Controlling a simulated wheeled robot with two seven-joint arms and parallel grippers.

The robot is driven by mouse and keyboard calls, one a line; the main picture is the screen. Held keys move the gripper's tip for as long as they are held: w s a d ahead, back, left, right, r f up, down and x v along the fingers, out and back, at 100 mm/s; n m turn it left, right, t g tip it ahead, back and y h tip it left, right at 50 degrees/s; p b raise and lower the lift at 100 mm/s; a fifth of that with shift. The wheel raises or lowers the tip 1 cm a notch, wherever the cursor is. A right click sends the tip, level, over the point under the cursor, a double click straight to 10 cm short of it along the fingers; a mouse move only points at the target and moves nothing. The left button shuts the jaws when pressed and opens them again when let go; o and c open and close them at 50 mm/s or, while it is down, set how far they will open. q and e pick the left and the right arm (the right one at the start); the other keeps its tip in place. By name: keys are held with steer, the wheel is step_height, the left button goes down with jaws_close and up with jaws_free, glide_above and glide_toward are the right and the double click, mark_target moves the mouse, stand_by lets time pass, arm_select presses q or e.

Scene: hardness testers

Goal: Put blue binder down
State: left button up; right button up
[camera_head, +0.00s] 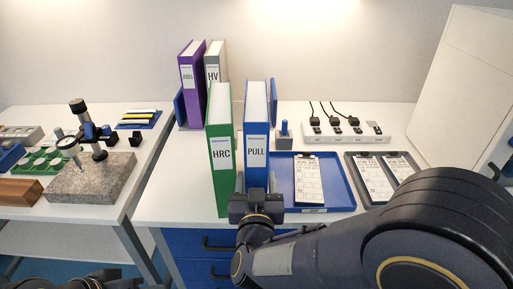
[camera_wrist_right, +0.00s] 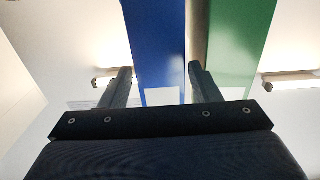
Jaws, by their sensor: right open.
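The blue binder (camera_head: 257,115), labelled PULL, stands upright on the white table, just right of the green HRC binder (camera_head: 220,150). My right gripper (camera_head: 257,192) is at the low front of the blue binder's spine. In the right wrist view, its open fingers (camera_wrist_right: 160,68) lie on either side of the blue binder (camera_wrist_right: 158,35), with a gap visible on each side. The right finger is near the gap between the blue and green (camera_wrist_right: 250,40) binders. The binder's lower end is hidden behind the gripper. Dark parts of my left arm show at the bottom left edge.
Purple (camera_head: 190,80) and grey HV (camera_head: 215,62) binders stand behind. A blue tray (camera_head: 335,185) lies close on the right, with a grey tray (camera_head: 352,172) beyond it. A power strip (camera_head: 345,133) lies behind. A granite stand (camera_head: 95,180) is on the left table.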

steer(key=shift+w, duration=3.6)
steer(key=c, duration=1.2)
steer(key=shift+r, duration=0.15)
jaws_close()
